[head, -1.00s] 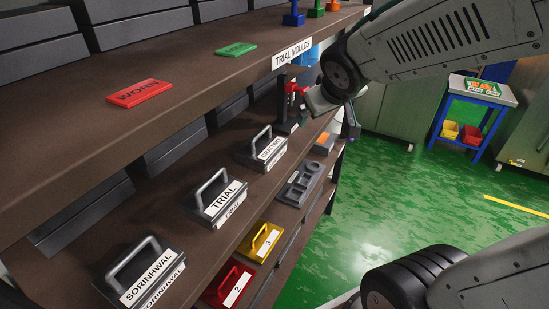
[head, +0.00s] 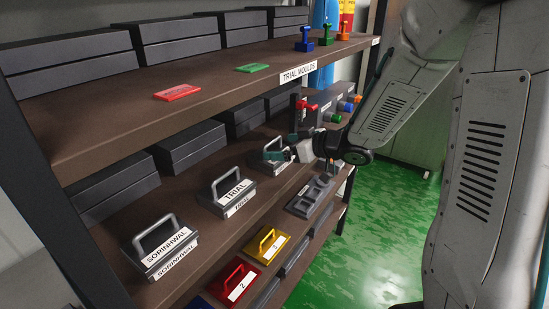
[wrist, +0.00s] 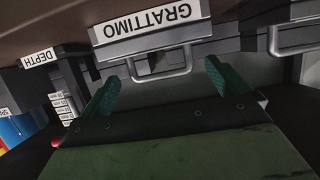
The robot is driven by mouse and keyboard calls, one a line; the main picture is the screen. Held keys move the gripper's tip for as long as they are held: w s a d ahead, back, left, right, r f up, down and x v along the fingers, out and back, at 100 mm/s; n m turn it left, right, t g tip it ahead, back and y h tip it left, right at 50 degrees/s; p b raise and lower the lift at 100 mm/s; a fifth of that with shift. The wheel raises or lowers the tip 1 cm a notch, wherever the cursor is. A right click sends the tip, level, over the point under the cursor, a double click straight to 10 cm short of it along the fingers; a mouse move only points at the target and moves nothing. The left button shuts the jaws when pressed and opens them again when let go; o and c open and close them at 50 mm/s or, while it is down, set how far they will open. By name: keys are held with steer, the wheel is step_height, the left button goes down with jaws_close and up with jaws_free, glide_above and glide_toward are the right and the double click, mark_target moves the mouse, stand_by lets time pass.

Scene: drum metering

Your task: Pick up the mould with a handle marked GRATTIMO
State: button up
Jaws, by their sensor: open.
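The GRATTIMO mould (wrist: 150,24) shows in the wrist view with its white label upside down. Its grey loop handle (wrist: 160,72) lies between the two green fingers of my open gripper (wrist: 162,76), with a gap on each side and no clear contact. In the head view the mould (head: 262,168) is the far one of three handled moulds on the middle shelf. My gripper (head: 276,155) reaches it from the right and partly hides its handle and label.
The TRIAL mould (head: 228,200) and SORINHWAL mould (head: 162,248) stand nearer on the same shelf. Yellow (head: 266,245) and red (head: 236,285) moulds sit lower. The upper shelf edge (head: 220,103) overhangs.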

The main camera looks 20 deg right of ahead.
mark_target(272, 143)
steer(key=shift+x, duration=2.35)
steer(key=shift+r, duration=0.1)
steer(key=c, duration=1.4)
steer(key=shift+r, duration=0.1)
steer(key=shift+c, duration=1.1)
steer(key=shift+w+r, duration=0.1)
